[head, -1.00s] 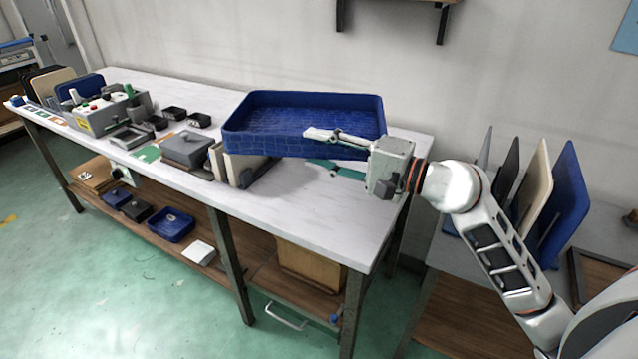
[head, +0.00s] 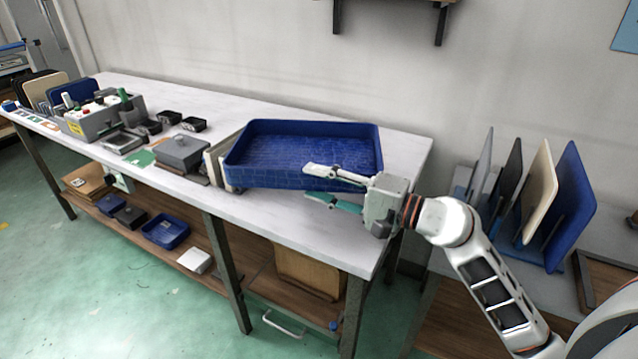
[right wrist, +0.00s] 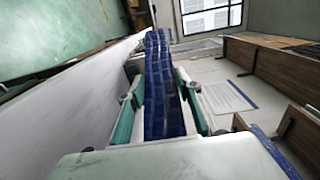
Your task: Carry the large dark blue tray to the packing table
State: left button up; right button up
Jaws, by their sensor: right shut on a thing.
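The large dark blue tray (head: 265,175) is upright and roughly level over the right end of a long white-topped table (head: 300,220). Its underside looks at or very near the tabletop; I cannot tell whether it touches. My right gripper (head: 311,182) is shut on the tray's near right wall, with one finger inside and one outside. In the right wrist view the blue wall (right wrist: 162,95) runs between the two green-padded fingers. My left gripper is not in view. Whether the white-topped table is the packing table is not clear from the pictures.
Cream panels (head: 217,158) stand close to the tray's left end. A grey box (head: 183,151) and a control box with buttons (head: 97,117) lie farther left. At right, a rack holds upright panels, including a blue one (head: 570,200). Bare tabletop lies in front of the tray.

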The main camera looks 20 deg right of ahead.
jog(key=shift+f, duration=0.25)
jog(key=o, duration=1.3)
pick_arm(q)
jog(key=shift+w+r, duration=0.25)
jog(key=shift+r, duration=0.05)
pick_arm(e)
jog(key=shift+r, duration=0.1)
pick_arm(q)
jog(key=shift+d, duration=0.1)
pick_arm(e)
jog(key=shift+r, duration=0.25)
jog(key=shift+s+d+f, duration=0.1)
jog(key=shift+s+d, duration=0.05)
pick_arm(q)
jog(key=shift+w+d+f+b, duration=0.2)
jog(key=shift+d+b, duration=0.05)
jog(key=shift+b, duration=0.75)
pick_arm(e)
jog(key=v, duration=1.1)
jog(key=shift+s+d, duration=0.1)
jog(key=shift+s, duration=0.2)
